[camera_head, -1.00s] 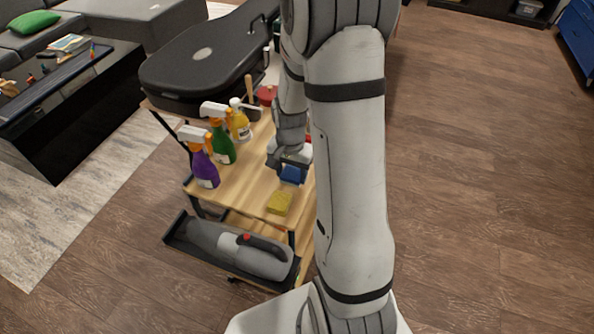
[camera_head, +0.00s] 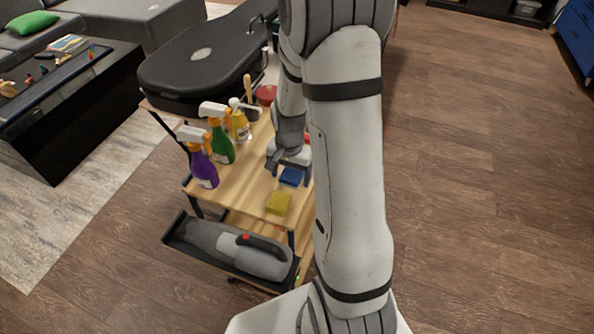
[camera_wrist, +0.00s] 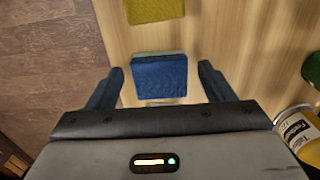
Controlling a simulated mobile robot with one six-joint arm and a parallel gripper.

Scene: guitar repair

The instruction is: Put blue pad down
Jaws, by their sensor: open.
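The blue pad (camera_head: 292,177) lies on the wooden top of the cart (camera_head: 240,190), behind the yellow pad (camera_head: 278,203). In the wrist view the blue pad (camera_wrist: 161,77) sits between the two fingers of my gripper (camera_wrist: 160,82), with a gap on each side. My gripper (camera_head: 288,168) is open and does not hold the pad. A pale edge shows along the far side of the blue pad in the wrist view. The yellow pad (camera_wrist: 155,10) is just beyond it, apart from it.
Purple (camera_head: 203,168), green (camera_head: 221,147) and yellow (camera_head: 239,125) bottles stand on the cart's left side. A black guitar case (camera_head: 205,60) lies behind them. A handheld vacuum (camera_head: 240,252) rests in a low black tray. Bare wood lies between bottles and pads.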

